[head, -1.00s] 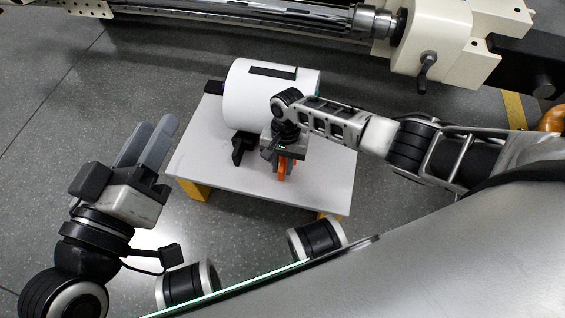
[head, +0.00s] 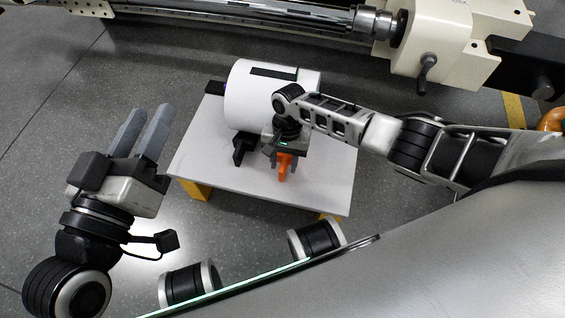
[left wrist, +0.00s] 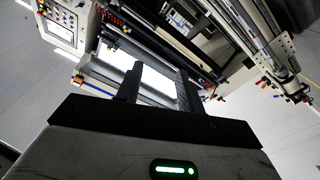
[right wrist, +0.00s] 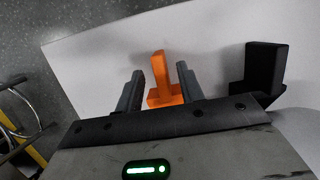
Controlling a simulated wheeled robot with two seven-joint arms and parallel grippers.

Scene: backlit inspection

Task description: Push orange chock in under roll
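The white roll (head: 243,95) lies on a low light-grey table (head: 215,165) in the head view. The orange chock (head: 284,166) is on the table at the roll's near side, partly hidden by my right gripper (head: 287,155). In the right wrist view the upright part of the orange chock (right wrist: 159,70) stands between the fingers of my right gripper (right wrist: 160,85), with gaps on both sides, so the gripper looks open around it. Whether the chock touches the roll is hidden. My left gripper (head: 146,125) is open and empty, left of the table.
A black chock (head: 244,150) sits against the roll's near side, left of the orange one; it also shows in the right wrist view (right wrist: 264,72). A black piece (head: 214,87) shows at the roll's far left. A large machine (head: 440,40) stands behind. The table's near left is clear.

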